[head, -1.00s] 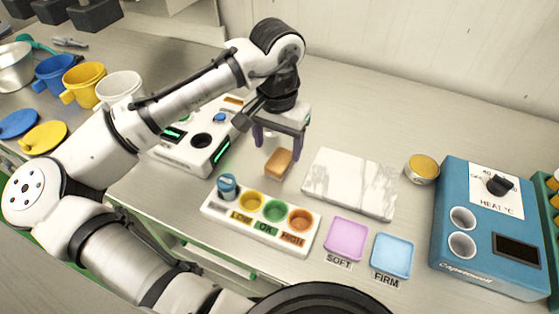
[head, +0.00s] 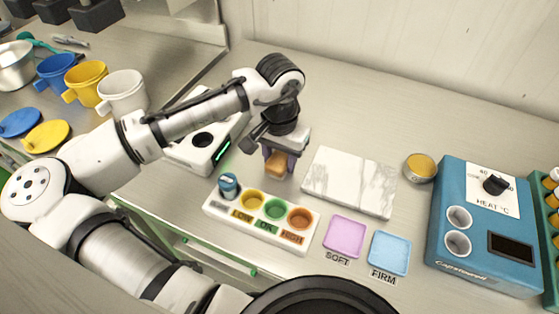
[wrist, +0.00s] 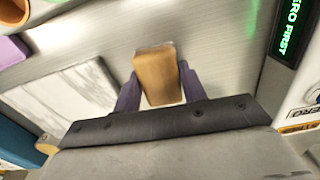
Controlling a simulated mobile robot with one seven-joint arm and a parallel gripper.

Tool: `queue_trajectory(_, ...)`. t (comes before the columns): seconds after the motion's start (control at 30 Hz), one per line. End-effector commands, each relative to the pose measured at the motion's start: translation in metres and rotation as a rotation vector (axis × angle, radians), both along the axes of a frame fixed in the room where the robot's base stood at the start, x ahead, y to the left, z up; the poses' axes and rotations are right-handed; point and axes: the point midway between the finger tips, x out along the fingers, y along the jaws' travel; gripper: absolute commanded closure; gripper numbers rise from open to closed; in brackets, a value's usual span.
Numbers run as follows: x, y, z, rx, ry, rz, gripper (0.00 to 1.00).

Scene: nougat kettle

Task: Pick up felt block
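The felt block (head: 275,168), a small tan-orange block, is at the counter behind the row of coloured wells. My gripper (head: 278,161) points down over it, with a purple finger on either side. In the wrist view the block (wrist: 157,74) lies between the two purple fingers of my gripper (wrist: 158,82), which appear to touch its sides. The gripper looks shut on it. I see no clear lift off the counter; the block's underside is hidden.
A marble slab (head: 349,182) lies just right of the block. The white well tray (head: 261,233) is in front, with pink (head: 344,236) and blue (head: 389,253) pads to its right. A white device (head: 207,146) stands left. A blue heater (head: 487,225) stands far right.

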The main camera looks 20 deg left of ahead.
Motion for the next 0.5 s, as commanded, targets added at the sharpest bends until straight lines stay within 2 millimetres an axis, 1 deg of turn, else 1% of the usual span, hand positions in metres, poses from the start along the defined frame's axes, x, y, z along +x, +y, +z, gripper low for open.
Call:
queue_trajectory(0.03,0.0,0.0,0.0,0.0,0.0,0.0,0.76)
queue_trajectory(0.07,0.0,0.0,0.0,0.0,0.0,0.0,0.8)
queue_trajectory(0.1,0.0,0.0,0.0,0.0,0.0,0.0,0.81)
queue_trajectory(0.33,0.0,0.0,0.001,0.0,-0.001,0.0,0.82)
queue_trajectory(0.5,0.001,0.0,0.011,0.001,-0.002,0.001,0.82)
